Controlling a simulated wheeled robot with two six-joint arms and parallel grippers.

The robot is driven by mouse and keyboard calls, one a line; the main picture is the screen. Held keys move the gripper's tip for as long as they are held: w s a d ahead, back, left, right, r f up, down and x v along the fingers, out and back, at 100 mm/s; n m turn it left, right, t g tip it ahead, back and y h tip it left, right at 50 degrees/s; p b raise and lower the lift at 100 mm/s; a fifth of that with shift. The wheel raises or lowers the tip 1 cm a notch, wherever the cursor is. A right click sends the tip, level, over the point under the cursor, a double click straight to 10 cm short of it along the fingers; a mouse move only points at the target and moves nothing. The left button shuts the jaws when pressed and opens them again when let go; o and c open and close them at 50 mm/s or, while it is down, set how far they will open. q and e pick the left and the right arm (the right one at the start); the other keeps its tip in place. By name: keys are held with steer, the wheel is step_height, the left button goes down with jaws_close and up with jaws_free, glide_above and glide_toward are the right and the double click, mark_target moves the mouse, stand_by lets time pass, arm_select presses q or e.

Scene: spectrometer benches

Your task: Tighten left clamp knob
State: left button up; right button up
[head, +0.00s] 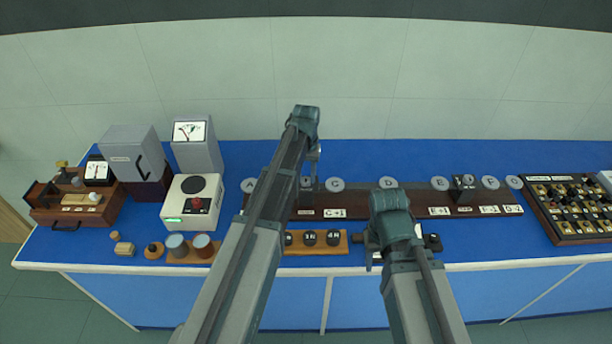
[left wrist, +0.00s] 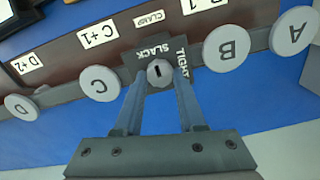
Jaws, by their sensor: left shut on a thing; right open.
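The left clamp knob (left wrist: 160,72) is a small round grey knob with a dark mark. It sits on a dark plate between the discs C (left wrist: 99,84) and B (left wrist: 226,48), beside a CLAMP label. The words SLACK and TIGHT are printed beside it; the mark lies between them, not clearly on either. My left gripper (left wrist: 159,82) is shut on this knob, one finger on each side. In the head view my left gripper (head: 312,172) reaches down at the long brown rail, and my arm partly hides the knob. My right gripper (head: 371,252) is open near the front edge.
The brown rail (head: 355,204) carries several lettered grey discs and a second dark block (head: 463,186) at right. A wooden block with dark pieces (head: 317,248) stands in front. Meters and a white box (head: 192,202) stand left, a terminal board (head: 578,206) right.

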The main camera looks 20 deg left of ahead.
arm_select(q)
jaws_close()
steer(key=m, duration=0.8)
steer(key=shift+d+m, duration=0.1)
steer(key=shift+m, duration=0.2)
steer(key=m, duration=0.4)
steer(key=shift+s, duration=0.1)
steer(key=m, duration=0.5)
steer(key=shift+m, duration=0.3)
